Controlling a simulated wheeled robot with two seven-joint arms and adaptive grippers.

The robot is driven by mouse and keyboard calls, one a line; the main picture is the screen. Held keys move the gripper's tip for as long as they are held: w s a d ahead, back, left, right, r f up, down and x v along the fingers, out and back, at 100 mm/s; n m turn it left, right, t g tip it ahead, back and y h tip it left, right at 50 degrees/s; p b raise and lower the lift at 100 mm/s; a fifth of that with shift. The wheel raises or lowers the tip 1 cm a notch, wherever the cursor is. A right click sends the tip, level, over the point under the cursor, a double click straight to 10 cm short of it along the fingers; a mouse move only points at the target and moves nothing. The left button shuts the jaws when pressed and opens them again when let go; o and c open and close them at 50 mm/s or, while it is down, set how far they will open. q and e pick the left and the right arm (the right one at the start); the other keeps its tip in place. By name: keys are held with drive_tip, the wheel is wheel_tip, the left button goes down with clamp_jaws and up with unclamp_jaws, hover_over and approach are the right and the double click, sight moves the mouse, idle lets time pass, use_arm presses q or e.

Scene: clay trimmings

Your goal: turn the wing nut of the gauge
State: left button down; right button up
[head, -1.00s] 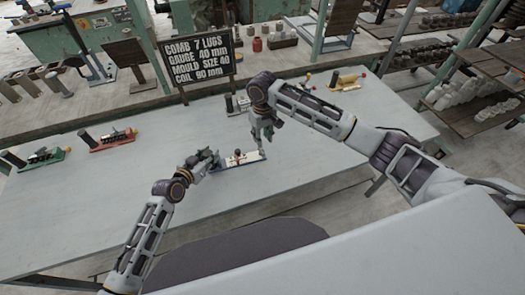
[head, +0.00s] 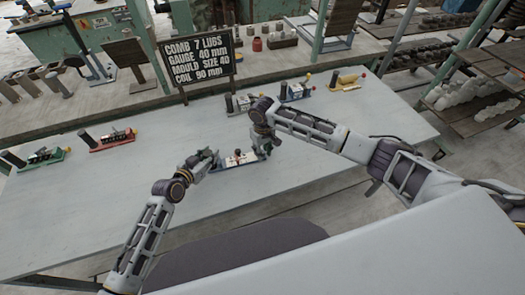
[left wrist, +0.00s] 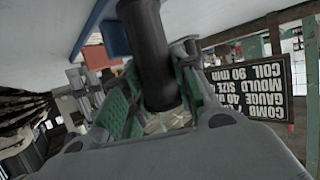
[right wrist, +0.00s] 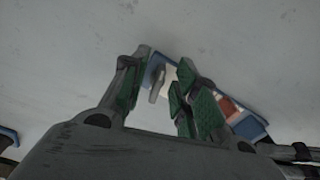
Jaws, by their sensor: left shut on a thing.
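The gauge (head: 238,160) with a blue base and white and red parts lies on the grey table in front of me. My left gripper (head: 212,163) is at its left end, shut on the dark upright handle (left wrist: 148,50), which stands between the green-padded fingers in the left wrist view. My right gripper (head: 263,152) is at the gauge's right end. In the right wrist view the right gripper (right wrist: 160,95) is open, its fingers on either side of a small grey wing nut (right wrist: 157,82). I cannot tell whether they touch it.
Similar devices stand on the table (head: 130,210): a red one (head: 110,140) and a green one (head: 40,157) at left, a grey one (head: 238,103), a blue one (head: 295,92) and a yellow one (head: 346,83) behind. A lettered black sign (head: 200,60) stands behind the table.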

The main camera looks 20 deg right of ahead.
clamp_jaws()
drive_tip(key=shift+n, duration=0.6)
drive_tip(key=n, duration=0.3)
drive_tip(key=shift+w+d+n, duration=0.15)
drive_tip(key=shift+d+n, duration=0.1)
drive_tip(key=shift+n, duration=0.15)
drive_tip(key=n, duration=0.5)
drive_tip(key=shift+w+d+n, duration=0.2)
drive_tip(key=shift+w+n, duration=0.1)
drive_tip(key=n, duration=0.5)
drive_tip(key=shift+w+n, duration=0.3)
drive_tip(key=shift+w, duration=0.05)
drive_tip(key=n, duration=0.5)
drive_tip(key=shift+w+n, duration=0.3)
drive_tip(key=shift+n, duration=0.1)
